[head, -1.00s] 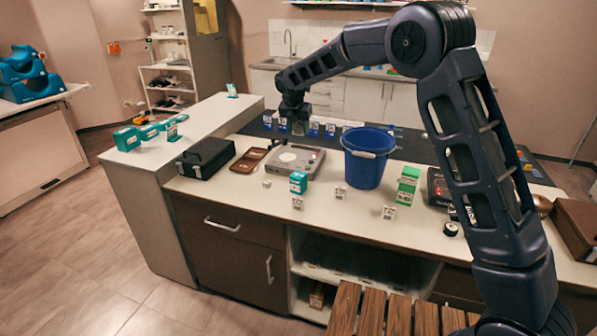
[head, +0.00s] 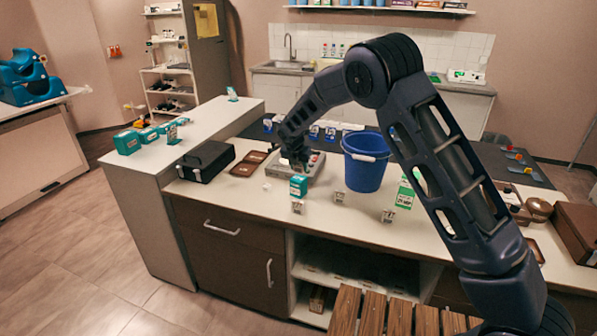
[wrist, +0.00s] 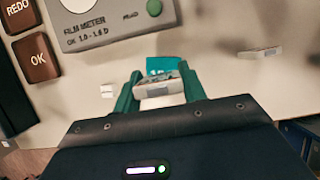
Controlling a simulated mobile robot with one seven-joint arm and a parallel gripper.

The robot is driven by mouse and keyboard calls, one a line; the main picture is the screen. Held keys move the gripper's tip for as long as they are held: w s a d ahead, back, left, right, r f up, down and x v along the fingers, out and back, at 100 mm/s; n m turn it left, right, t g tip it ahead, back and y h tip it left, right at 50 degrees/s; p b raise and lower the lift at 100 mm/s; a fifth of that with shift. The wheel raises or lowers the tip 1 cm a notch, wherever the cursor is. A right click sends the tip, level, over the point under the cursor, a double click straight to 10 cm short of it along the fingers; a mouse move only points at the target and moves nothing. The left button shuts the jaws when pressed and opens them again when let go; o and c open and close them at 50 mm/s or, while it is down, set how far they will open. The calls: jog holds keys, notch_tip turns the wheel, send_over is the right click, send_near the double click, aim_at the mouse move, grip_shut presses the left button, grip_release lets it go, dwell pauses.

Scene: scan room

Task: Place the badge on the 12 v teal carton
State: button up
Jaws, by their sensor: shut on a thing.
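A small teal carton (head: 298,187) with a white label stands on the white counter, in front of the grey film meter; its print is too small to read. My gripper (head: 297,165) is just above and behind it in the head view. In the wrist view my gripper (wrist: 162,92) is shut on a small pale piece, the badge (wrist: 160,88), between its teal fingers. The teal carton (wrist: 161,65) shows just past the fingertips, partly hidden by the badge. I cannot tell whether the badge touches it.
The grey film meter (wrist: 105,22) lies close beside the gripper. A blue bucket (head: 365,163) stands to the right, with small tag stands (head: 339,197) nearby. A black case (head: 206,161) is at left. More teal cartons (head: 128,142) stand on the raised left counter.

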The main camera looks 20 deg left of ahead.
jog(key=shift+f, duration=1.2)
jog(key=shift+f, duration=0.1)
jog(key=o, duration=0.9)
jog(key=shift+o, duration=0.2)
jog(key=v, duration=1.2)
